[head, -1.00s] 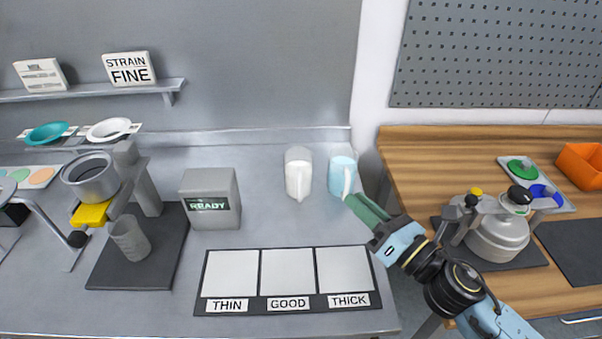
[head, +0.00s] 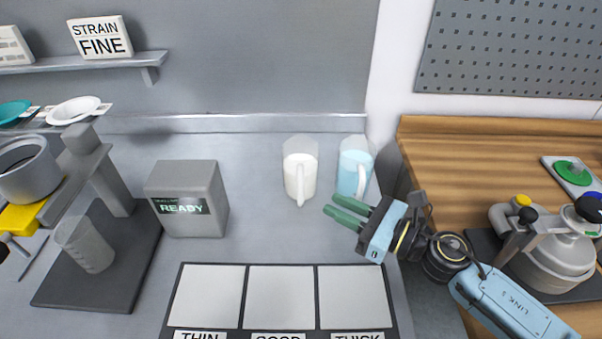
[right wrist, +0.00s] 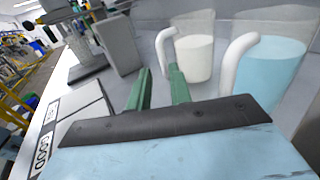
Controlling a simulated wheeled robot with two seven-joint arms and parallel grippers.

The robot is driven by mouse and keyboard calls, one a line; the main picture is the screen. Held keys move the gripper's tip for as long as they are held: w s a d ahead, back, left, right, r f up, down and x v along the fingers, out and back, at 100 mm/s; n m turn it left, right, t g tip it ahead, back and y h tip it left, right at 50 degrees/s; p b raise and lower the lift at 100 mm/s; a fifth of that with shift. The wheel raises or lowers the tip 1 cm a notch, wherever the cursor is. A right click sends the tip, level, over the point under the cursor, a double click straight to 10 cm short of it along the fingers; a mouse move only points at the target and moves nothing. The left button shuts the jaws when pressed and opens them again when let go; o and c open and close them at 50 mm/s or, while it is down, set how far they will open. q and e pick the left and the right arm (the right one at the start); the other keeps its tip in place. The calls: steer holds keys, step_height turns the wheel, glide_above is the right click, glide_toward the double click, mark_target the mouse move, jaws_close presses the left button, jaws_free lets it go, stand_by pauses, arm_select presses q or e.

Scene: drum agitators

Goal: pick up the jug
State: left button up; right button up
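Two clear jugs with white handles stand upright side by side at the back of the bench. The left jug (head: 300,172) holds white liquid and the right jug (head: 354,170) holds light blue liquid. Both also show in the right wrist view, the white one (right wrist: 194,58) left of the blue one (right wrist: 268,75). My right gripper (head: 331,204) has green fingers, apart with nothing between them. It is in front of the jugs, pointing left, its tips near the white jug's handle but not around it. My left gripper is not in view.
A grey READY box (head: 187,200) stands left of the jugs. A mat with three white panels (head: 281,298) lies in front. A strainer stand with a beaker (head: 86,244) is at left. A wooden counter (head: 480,165) with a metal pot (head: 556,262) is at right.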

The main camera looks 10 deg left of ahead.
mark_target(303, 190)
steer(key=x, duration=0.9)
steer(key=shift+w+a+f, duration=0.15)
steer(key=shift+a+f, duration=0.1)
jaws_close()
